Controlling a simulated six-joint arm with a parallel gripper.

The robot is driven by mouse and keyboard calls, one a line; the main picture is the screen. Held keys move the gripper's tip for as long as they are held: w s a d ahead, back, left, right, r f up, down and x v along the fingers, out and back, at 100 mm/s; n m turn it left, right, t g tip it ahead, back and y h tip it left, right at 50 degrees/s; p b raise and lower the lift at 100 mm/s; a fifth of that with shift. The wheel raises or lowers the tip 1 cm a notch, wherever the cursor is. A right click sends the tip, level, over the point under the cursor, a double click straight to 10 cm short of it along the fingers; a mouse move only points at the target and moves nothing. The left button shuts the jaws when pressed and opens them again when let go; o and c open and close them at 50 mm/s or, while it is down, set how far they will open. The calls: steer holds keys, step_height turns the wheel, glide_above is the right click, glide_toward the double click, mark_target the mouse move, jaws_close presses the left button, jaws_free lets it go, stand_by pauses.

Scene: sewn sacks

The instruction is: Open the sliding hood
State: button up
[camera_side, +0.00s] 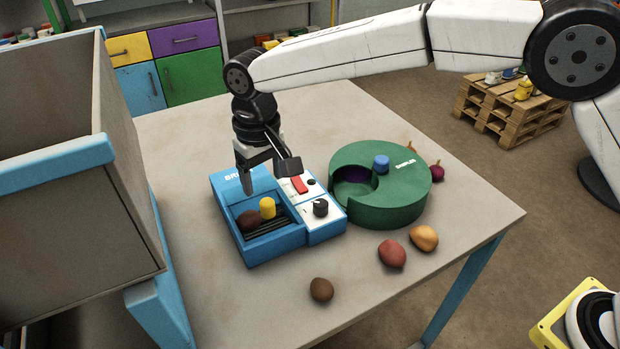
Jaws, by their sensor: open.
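The blue machine (268,248) stands on the table with an open-topped bay at its front left. A blue cover section with white lettering (232,178), which looks like the sliding hood, lies behind the bay and is partly hidden by my gripper. A brown lump (249,221) and a yellow cylinder (267,207) show at the bay; I cannot tell whether the cylinder is fixed to the hood. My gripper (268,178) points down over the rear of the machine with its jaws open and nothing between them. Whether a finger touches the cover cannot be told.
The machine's white panel has a red switch (299,185) and a black knob (320,208). A green round container (385,205) with a blue knob (381,163) stands close on the right. Several root vegetables, including a red one (392,253), lie loose. A grey bin (75,250) stands left.

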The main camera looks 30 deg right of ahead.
mark_target(266, 200)
steer(key=shift+f, duration=3.2)
jaws_close()
steer(key=shift+r, duration=0.1)
